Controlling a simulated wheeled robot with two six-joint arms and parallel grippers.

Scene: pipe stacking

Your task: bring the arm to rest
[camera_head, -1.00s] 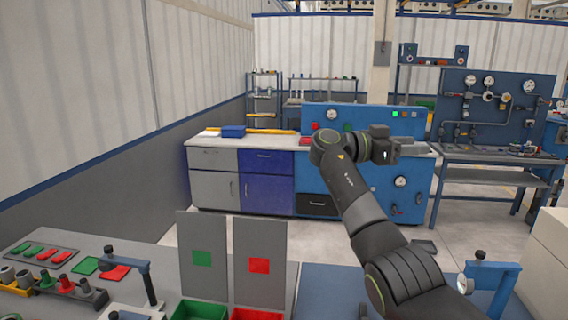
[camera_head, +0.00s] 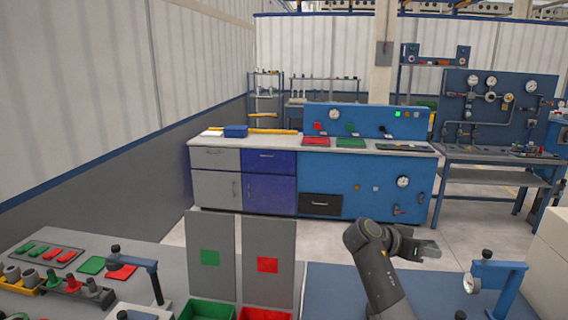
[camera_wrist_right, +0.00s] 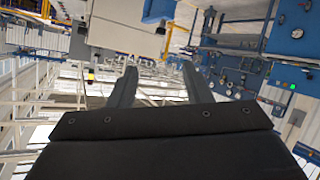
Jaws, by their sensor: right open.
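My right arm (camera_head: 378,268) is bent low above the blue mat at the right front of the bench in the head view. Its gripper (camera_head: 432,250) points to the right, clear of everything. In the right wrist view the two fingers of the right gripper (camera_wrist_right: 160,85) stand apart with nothing between them. My left gripper is not in view.
Green (camera_head: 207,309) and red (camera_head: 264,314) bins stand before two grey panels. A rack with pipe fittings (camera_head: 67,283) is at the left. A blue clamp stand (camera_head: 497,283) is right of the arm. A long workbench (camera_head: 316,148) stands behind.

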